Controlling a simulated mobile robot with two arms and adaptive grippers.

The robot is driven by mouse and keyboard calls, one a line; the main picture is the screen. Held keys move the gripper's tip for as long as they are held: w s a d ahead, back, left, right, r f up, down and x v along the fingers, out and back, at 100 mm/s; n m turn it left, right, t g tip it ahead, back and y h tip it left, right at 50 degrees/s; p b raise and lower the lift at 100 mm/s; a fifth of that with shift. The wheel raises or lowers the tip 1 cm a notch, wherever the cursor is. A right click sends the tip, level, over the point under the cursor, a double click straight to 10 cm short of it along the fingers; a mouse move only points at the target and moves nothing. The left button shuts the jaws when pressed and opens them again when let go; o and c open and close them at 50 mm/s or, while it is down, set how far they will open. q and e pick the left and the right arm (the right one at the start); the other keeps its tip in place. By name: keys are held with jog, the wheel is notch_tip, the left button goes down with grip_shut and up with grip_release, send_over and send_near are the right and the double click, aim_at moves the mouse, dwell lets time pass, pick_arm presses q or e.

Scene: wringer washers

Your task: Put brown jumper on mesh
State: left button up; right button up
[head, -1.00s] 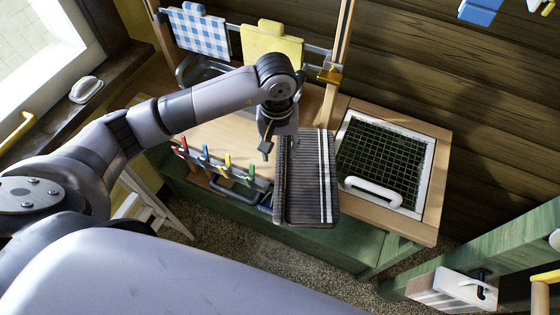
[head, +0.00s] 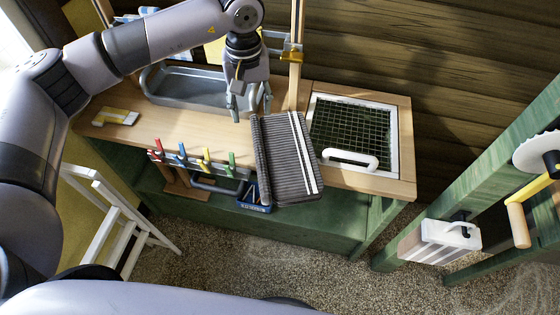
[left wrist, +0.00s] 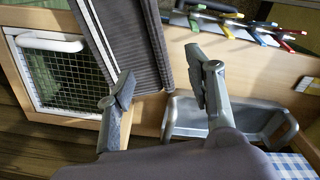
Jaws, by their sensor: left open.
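The jumper (head: 286,160) is a folded, ribbed, dark grey-brown garment with two white stripes. It lies over the counter's front edge, left of the mesh, with its lower part overhanging. The mesh (head: 350,130) is a dark green grid in a white frame with a white handle, set into the counter's right end. My left gripper (head: 250,110) is open and empty above the counter, by the jumper's far left corner. In the left wrist view, the jumper (left wrist: 130,45) shows beyond the parted fingers (left wrist: 160,75), and the mesh (left wrist: 68,78) is at left. My right gripper is out of view.
A grey metal trough (head: 190,88) stands behind the gripper. Coloured pegs (head: 206,158) line the counter's front, above a blue box (head: 252,196). A wooden post (head: 296,60) rises behind the jumper. A white stepladder (head: 112,215) stands at left; a green frame (head: 500,160) at right.

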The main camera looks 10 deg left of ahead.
pick_arm(q)
notch_tip(320, 180, down, 7)
jog(key=p, duration=0.3)
send_over(259, 151)
jog(key=f, duration=0.2)
jog(key=f+p, duration=0.1)
jog(key=f, duration=0.1)
jog(key=shift+s+a+f, duration=0.15)
jog(key=shift+s+f, duration=0.05)
jog(key=shift+f, duration=0.4)
jog(key=shift+f+p, duration=0.3)
jog(key=shift+p, duration=0.15)
jog(key=f, duration=0.1)
jog(key=f+p, duration=0.1)
jog(key=f, duration=0.1)
jog(key=shift+w+d+f+p, duration=0.2)
jog(key=shift+p, duration=0.1)
jog(key=shift+f, duration=0.5)
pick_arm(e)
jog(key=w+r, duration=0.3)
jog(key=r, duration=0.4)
pick_arm(q)
grip_shut()
